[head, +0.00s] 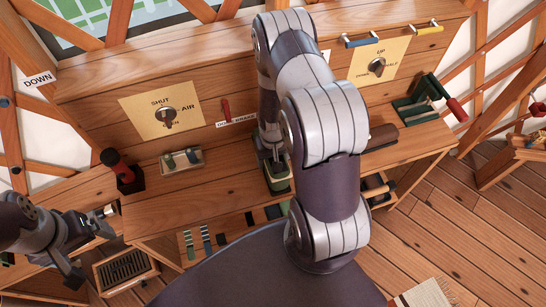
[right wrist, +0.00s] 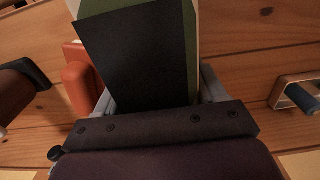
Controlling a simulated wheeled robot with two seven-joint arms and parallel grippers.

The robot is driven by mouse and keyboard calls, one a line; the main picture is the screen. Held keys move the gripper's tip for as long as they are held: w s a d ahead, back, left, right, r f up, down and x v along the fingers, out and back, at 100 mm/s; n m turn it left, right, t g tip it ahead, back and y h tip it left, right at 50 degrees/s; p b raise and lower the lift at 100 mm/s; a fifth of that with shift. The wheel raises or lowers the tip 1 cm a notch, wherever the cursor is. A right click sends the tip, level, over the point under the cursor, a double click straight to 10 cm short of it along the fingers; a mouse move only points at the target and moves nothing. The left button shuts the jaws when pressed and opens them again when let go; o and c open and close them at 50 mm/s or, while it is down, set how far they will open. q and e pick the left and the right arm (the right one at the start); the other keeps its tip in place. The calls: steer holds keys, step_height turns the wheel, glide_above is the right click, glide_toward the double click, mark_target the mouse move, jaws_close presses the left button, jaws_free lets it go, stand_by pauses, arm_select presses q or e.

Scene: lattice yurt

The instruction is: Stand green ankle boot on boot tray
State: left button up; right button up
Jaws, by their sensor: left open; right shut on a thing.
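My right gripper (head: 272,150) is shut on a green thing (head: 279,179) with a pale lower edge, over the wooden bench, and it looks like the green ankle boot. In the right wrist view its dark face and green edge (right wrist: 193,50) show between the fingers. My arm hides part of it in the head view, and I cannot tell if it touches the bench. A wooden-framed tray with dark slats (head: 125,268), perhaps the boot tray, sits low at the left. My left gripper (head: 90,246) is open and empty near that tray.
A dark and red item (head: 122,172) stands on the bench's left. A brown item (head: 381,136) and a green item with a red handle (head: 425,100) are on the right.

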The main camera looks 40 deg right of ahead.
steer(key=o, duration=1.6)
steer(key=shift+f, duration=0.1)
steer(key=shift+c, duration=0.2)
